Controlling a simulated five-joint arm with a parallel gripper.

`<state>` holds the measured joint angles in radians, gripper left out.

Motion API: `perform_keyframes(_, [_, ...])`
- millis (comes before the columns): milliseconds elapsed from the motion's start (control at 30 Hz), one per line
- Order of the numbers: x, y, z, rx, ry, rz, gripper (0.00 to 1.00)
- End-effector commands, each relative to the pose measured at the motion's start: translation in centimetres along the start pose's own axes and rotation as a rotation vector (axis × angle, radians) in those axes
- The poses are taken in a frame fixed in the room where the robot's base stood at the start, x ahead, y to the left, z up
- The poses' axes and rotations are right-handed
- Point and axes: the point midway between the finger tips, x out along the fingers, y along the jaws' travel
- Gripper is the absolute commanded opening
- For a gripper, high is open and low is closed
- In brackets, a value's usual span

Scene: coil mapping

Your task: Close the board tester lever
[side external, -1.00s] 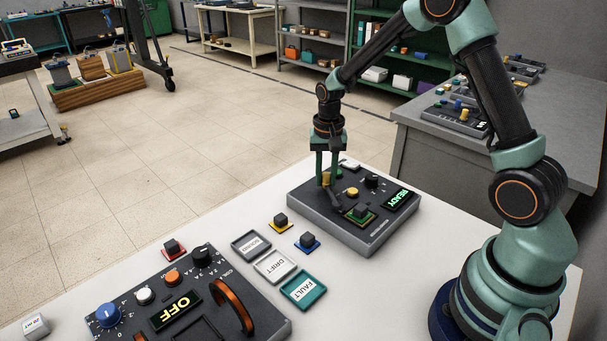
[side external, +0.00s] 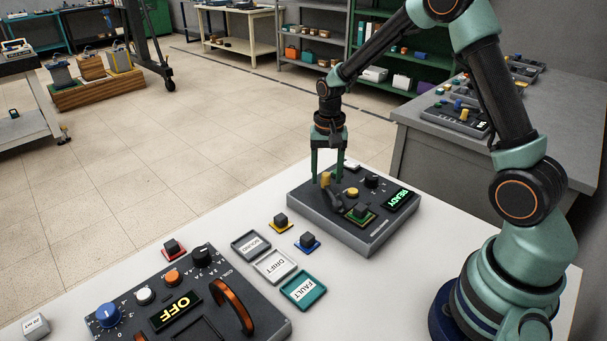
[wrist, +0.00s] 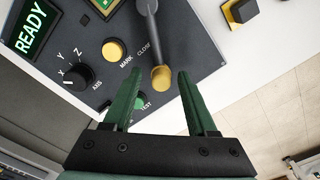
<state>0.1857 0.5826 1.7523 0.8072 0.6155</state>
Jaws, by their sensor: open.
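The board tester (side external: 375,229) is a dark grey box on the white bench, with a green READY display. Its lever (side external: 335,199) is a dark arm with a yellow knob (side external: 326,178). In the wrist view the lever arm (wrist: 151,35) comes down from the top edge to its yellow knob (wrist: 161,79), beside the CLOSE lettering. My gripper (side external: 330,176) is open above the tester's far left part. In the wrist view my gripper (wrist: 152,74) has its green fingers either side of the knob, with gaps visible on both sides.
A small board with a dark block (side external: 360,212) sits in the tester near the lever. A yellow button (side external: 352,192) and a black dial (side external: 372,181) are close by. Labelled trays (side external: 275,266) and a panel reading OFF (side external: 176,311) lie to the left.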

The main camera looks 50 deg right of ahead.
Motion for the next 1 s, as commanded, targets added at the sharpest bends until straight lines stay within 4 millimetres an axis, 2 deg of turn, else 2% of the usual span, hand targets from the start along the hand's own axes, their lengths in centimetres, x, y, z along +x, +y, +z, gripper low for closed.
perform_keyframes(500, [-9.6,0.0,-0.1,0.001,0.005,-0.003,0.58])
perform_keyframes(700, [-11.2,0.0,-0.1,0.001,0.002,-0.001,0.58])
perform_keyframes(1000, [-11.4,0.0,0.0,0.001,0.001,-0.001,0.58])
